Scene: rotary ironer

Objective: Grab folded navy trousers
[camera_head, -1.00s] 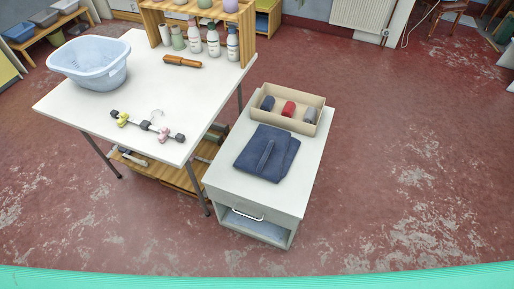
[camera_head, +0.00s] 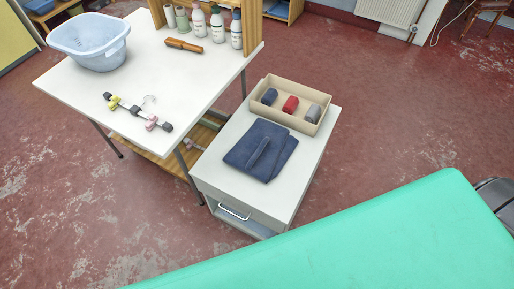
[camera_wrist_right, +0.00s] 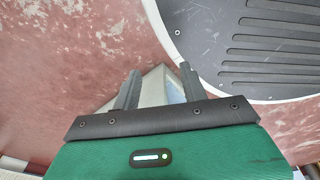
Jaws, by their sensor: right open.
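The folded navy trousers (camera_head: 260,150) lie flat on top of a white cabinet (camera_head: 212,182), with a narrow folded strip along the upper face. My right gripper (camera_wrist_right: 160,76) shows in the right wrist view, pointing down with its two dark fingers apart and nothing held. A pale, box-like shape (camera_wrist_right: 155,88), perhaps the cabinet, shows beyond and between the fingers. The trousers cannot be made out in that view. Neither gripper shows in the head view.
A beige tray (camera_head: 318,129) with rolled navy, red and grey items stands behind the trousers. A white table (camera_head: 90,140) to the left holds a blue basket (camera_head: 88,44), a clip hanger (camera_head: 137,111), a wooden-handled tool (camera_head: 184,45) and bottles. Red floor to the right is open.

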